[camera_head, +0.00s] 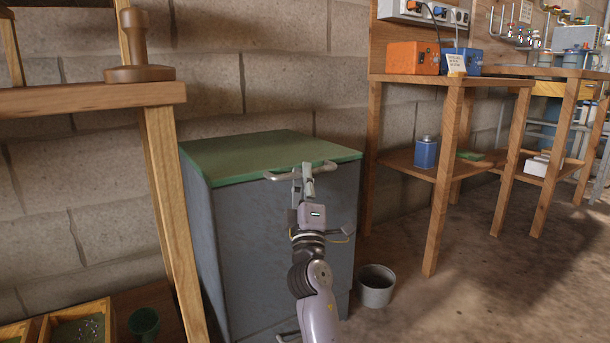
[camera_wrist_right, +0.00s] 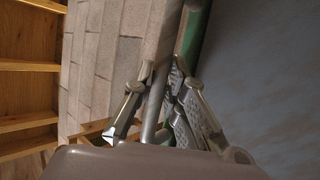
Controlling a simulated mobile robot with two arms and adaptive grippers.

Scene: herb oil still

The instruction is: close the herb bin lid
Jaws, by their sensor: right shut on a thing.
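The herb bin (camera_head: 275,245) is a grey-blue box standing against the block wall. Its green lid (camera_head: 255,152) lies flat across the top in the head view, with a pale bar handle (camera_head: 322,166) along the front edge. My right gripper (camera_head: 303,178) is at the front edge of the lid, shut on the handle. In the right wrist view the fingers (camera_wrist_right: 165,95) close around the handle bar (camera_wrist_right: 158,70), with the green lid edge (camera_wrist_right: 192,35) beside it. My left gripper is not in view.
A grey bucket (camera_head: 376,287) stands on the floor right of the bin. A wooden bench (camera_head: 85,97) stands close on the left, and a wooden table (camera_head: 445,80) with boxes stands to the right. The floor at front right is clear.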

